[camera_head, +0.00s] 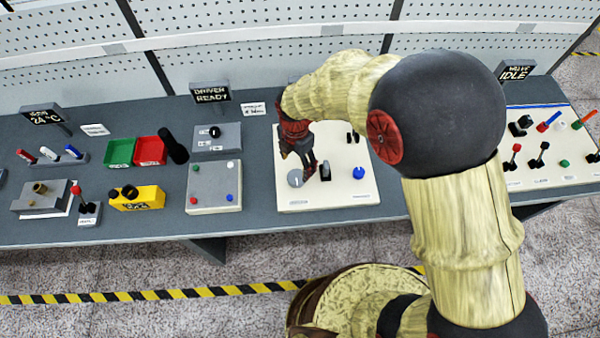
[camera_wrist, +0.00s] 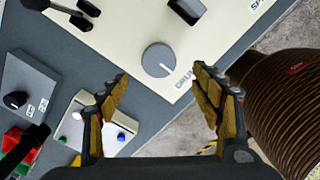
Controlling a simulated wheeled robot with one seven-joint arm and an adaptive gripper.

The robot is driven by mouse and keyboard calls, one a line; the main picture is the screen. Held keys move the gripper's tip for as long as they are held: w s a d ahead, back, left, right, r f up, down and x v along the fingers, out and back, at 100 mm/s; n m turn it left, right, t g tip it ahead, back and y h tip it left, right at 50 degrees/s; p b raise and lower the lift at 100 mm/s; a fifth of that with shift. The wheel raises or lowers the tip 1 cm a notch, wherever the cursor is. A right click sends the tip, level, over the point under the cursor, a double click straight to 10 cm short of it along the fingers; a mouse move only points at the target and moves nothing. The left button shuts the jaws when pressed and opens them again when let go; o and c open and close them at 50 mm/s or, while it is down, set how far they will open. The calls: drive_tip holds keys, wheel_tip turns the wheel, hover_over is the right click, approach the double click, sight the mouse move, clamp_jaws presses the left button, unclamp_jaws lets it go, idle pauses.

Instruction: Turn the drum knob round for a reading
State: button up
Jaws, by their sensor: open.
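The drum knob (camera_wrist: 158,60) is a round grey dial with a white pointer line, set on a cream panel (camera_wrist: 125,30). Lettering that starts like "DRUM" is printed beside it in the wrist view. In the head view the knob (camera_head: 295,178) is at the panel's front left. My gripper (camera_wrist: 163,82) is open and empty, its two fingers apart on either side of the knob's line of sight. In the head view my gripper (camera_head: 317,172) hangs over the panel close to the knob. I cannot tell whether a finger touches it.
Beside the knob are a black switch (camera_head: 326,170) and a blue knob (camera_head: 359,172). A grey box with coloured buttons (camera_head: 214,187) stands to the left, with a yellow box (camera_head: 137,198) farther left. Another lever panel (camera_head: 545,150) is at the right.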

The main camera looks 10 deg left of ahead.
sight(296, 176)
drive_tip(key=shift+a+n, duration=0.1)
drive_tip(key=shift+n, duration=0.8)
drive_tip(key=shift+f, duration=0.25)
wheel_tip(296, 176, down, 7)
drive_tip(key=shift+f+b, duration=0.15)
drive_tip(key=shift+b, duration=0.15)
drive_tip(key=c, duration=1.1)
drive_tip(key=shift+c, duration=0.2)
